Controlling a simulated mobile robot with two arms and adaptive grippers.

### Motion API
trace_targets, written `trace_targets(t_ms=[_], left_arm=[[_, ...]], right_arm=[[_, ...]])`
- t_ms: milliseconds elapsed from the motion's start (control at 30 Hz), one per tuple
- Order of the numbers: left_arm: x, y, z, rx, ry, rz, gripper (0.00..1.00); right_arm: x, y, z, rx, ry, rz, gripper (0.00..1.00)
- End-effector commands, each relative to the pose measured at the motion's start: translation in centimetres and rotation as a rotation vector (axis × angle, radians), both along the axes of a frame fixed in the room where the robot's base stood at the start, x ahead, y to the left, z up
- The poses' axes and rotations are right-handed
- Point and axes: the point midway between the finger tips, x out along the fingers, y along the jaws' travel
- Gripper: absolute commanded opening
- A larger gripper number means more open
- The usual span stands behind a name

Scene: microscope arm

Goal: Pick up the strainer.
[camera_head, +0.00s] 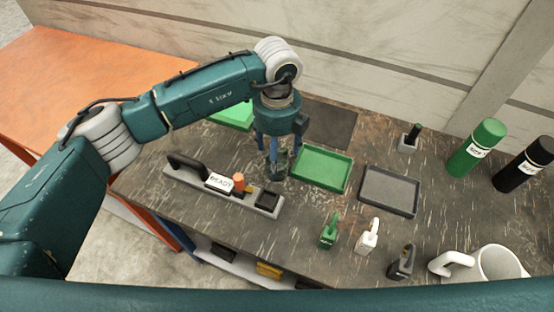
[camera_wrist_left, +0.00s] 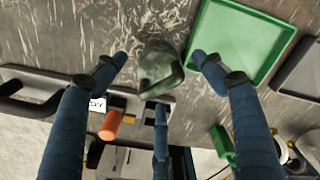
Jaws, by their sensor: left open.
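A small grey-green rounded object, which looks like the strainer (camera_wrist_left: 160,66), stands on the dark worktop, left of the green tray. In the head view the strainer (camera_head: 277,167) is partly hidden by my fingers. My left gripper (camera_head: 273,150) points down over it. In the left wrist view the blue fingers of my left gripper (camera_wrist_left: 160,75) are spread open, with the strainer between and beyond them. I cannot tell whether any finger touches it. My right gripper is not in view.
A green tray (camera_head: 321,168) and a grey tray (camera_head: 389,190) lie to the right. A grey holder (camera_head: 230,193) with an orange-capped item (camera_head: 239,182) is close on the left. Small bottles, a white mug (camera_head: 497,263) and two cylinders stand further right.

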Motion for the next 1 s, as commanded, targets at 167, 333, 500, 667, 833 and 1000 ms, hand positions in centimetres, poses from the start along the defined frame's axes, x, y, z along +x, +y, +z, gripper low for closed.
trace_targets(t_ms=[167, 333, 500, 667, 833, 1000], left_arm=[[0.0, 0.0, -1.4, 0.0, 0.0, 0.001, 0.7], [0.0, 0.0, -1.5, -0.001, -0.001, 0.0, 0.7], [0.0, 0.0, -1.5, -0.001, -0.001, 0.0, 0.42], [0.0, 0.0, -1.4, -0.001, -0.001, 0.0, 0.18], [0.0, 0.0, -1.4, -0.001, -0.001, 0.0, 0.14], [0.1, 0.0, -1.0, -0.001, -0.004, 0.0, 0.14]], right_arm=[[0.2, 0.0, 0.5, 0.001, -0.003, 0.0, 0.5], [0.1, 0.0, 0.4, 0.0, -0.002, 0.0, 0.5], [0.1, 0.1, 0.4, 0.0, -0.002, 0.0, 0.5], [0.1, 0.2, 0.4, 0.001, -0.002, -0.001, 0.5], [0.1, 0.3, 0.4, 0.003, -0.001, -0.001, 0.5], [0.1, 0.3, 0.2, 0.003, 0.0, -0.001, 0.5]])
